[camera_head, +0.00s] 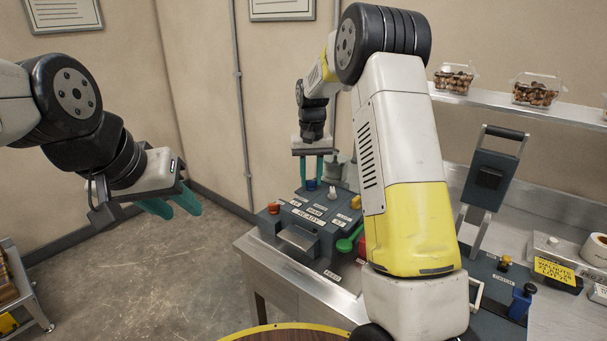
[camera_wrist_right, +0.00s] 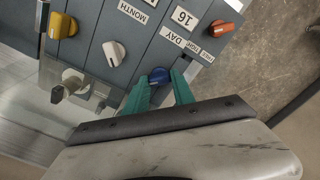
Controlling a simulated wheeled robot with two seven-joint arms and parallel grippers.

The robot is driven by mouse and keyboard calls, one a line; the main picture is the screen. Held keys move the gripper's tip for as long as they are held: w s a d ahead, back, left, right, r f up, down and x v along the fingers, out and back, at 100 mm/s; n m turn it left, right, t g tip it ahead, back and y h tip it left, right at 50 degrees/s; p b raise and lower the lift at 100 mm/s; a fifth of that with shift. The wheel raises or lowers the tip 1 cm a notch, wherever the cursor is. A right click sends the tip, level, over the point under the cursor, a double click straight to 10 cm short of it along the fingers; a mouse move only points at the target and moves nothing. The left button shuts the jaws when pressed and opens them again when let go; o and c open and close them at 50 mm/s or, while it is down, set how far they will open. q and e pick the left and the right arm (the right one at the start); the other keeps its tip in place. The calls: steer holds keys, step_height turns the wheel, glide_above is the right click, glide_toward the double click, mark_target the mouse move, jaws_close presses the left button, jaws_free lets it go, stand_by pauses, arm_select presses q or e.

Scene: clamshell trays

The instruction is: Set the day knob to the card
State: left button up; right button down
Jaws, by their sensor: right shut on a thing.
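The blue day knob (camera_wrist_right: 159,76) sits on the grey machine's panel beside a "DAY" label (camera_wrist_right: 172,38) and a plate reading "16" (camera_wrist_right: 184,17). My right gripper (camera_wrist_right: 160,88) has its teal fingers on both sides of the blue knob and is shut on it. In the head view the right gripper (camera_head: 312,174) reaches down from above at the back of the machine (camera_head: 295,247), over the blue knob (camera_head: 311,184). A yellow card (camera_head: 556,271) with black print stands at the right; its small lines are not legible. My left gripper (camera_head: 182,209) is open and empty over the floor.
White (camera_wrist_right: 114,52), yellow (camera_wrist_right: 62,25) and orange (camera_wrist_right: 215,29) knobs are on the same panel. A green-handled part (camera_head: 349,240) is on the machine's right side. A dark lever press (camera_head: 490,178) stands right of my right arm. Nut-filled clamshells (camera_head: 536,90) sit on a shelf.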

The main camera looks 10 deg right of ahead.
steer(key=m, duration=0.6)
steer(key=shift+m, duration=0.3)
stand_by(0.4)
steer(key=c, duration=1.1)
jaws_free()
steer(key=shift+o, duration=0.2)
step_height(320, 180, up, 8)
steer(key=shift+f, duration=0.2)
steer(key=shift+r, duration=0.15)
